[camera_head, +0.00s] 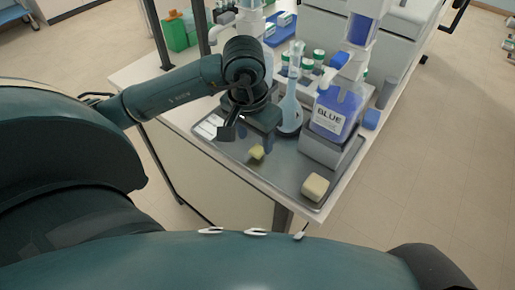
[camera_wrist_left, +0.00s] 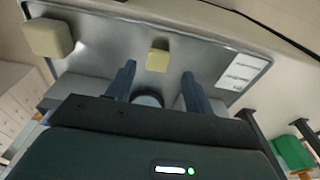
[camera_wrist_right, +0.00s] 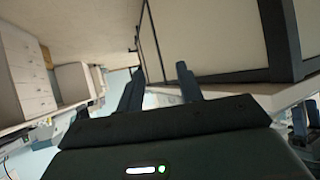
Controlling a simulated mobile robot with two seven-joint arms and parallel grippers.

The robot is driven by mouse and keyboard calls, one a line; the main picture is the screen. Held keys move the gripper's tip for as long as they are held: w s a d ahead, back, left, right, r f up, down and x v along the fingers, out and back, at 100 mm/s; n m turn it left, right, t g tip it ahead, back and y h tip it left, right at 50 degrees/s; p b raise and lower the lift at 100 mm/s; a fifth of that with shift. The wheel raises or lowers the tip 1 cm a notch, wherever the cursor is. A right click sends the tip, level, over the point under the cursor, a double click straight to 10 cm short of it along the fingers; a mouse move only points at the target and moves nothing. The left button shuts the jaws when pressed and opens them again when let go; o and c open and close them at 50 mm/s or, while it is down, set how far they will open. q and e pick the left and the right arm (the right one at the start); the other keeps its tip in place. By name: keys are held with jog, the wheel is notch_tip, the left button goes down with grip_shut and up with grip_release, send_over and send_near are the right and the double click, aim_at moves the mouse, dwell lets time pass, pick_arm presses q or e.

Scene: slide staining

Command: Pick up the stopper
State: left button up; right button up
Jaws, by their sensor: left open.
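A small yellow piece (camera_head: 257,153), likely the stopper, lies on the grey metal tray (camera_head: 290,178). In the left wrist view the yellow piece (camera_wrist_left: 158,57) shows beyond and between the fingertips, apart from them. My left gripper (camera_head: 248,138) is open and empty above the tray, close to the yellow piece. Its two fingers also show in the left wrist view (camera_wrist_left: 158,78). My right gripper (camera_wrist_right: 158,76) is open and empty, away from the tray; the head view does not show it.
A clear flask (camera_head: 290,112) stands just right of my left gripper. A bottle labelled BLUE (camera_head: 334,112) stands on a grey block (camera_head: 322,150). A cream block (camera_head: 315,187) sits near the tray's front corner. White slides or labels (camera_head: 208,126) lie at its left.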

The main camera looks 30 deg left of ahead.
aim_at(257, 145)
pick_arm(q)
jog(key=f, duration=0.3)
jog(key=shift+w+d+f, duration=0.15)
jog(key=shift+w+f, duration=0.05)
jog(key=c, duration=1)
